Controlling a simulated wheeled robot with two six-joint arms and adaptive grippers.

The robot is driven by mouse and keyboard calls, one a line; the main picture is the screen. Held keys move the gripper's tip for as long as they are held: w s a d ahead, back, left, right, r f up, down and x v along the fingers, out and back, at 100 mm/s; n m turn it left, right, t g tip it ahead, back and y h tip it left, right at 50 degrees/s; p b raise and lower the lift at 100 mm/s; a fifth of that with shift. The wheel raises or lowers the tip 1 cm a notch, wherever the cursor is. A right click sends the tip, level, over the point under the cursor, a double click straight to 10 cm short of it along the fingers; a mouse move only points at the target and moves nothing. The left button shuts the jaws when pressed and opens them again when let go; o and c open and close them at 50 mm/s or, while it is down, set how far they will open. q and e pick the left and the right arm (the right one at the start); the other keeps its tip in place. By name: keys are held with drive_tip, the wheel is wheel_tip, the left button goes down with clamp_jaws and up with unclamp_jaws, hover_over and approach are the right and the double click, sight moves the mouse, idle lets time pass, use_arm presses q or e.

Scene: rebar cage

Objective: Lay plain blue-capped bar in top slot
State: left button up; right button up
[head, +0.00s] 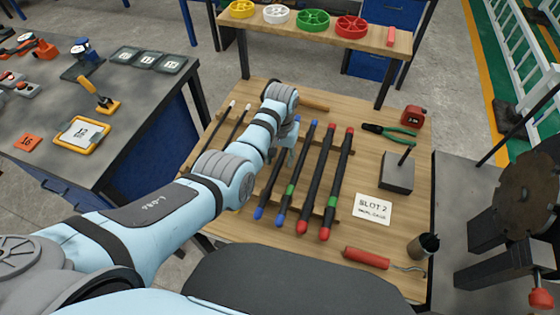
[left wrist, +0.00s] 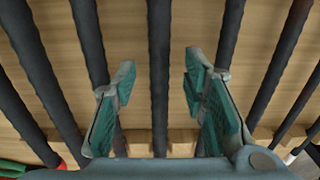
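The plain blue-capped bar (head: 267,190) is dark and lies leftmost of the two blue-capped bars, without a green band. Beside it lies a blue-capped bar with a green band (head: 300,160). My left gripper (head: 281,152) is over the plain bar in the head view, partly hidden by its own arm. In the left wrist view my left gripper (left wrist: 160,92) is open, its teal fingers on either side of one dark bar (left wrist: 158,40). That bar's caps are out of that view, and contact is not visible. My right gripper is not in view. A card reading SLOT 2 (head: 373,208) lies at right.
Two red-capped bars (head: 341,160) lie to the right, and white-capped bars (head: 239,125) to the left. Green pliers (head: 390,133), a grey block with a rod (head: 397,172) and a red-handled tool (head: 366,257) lie at the right. Coloured reels (head: 313,20) stand on the back shelf.

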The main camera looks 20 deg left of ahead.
use_arm(q)
drive_tip(key=shift+s+r, duration=0.1)
drive_tip(key=shift+r, duration=0.05)
drive_tip(key=shift+c, duration=1.3)
clamp_jaws()
drive_tip(key=shift+r, duration=0.15)
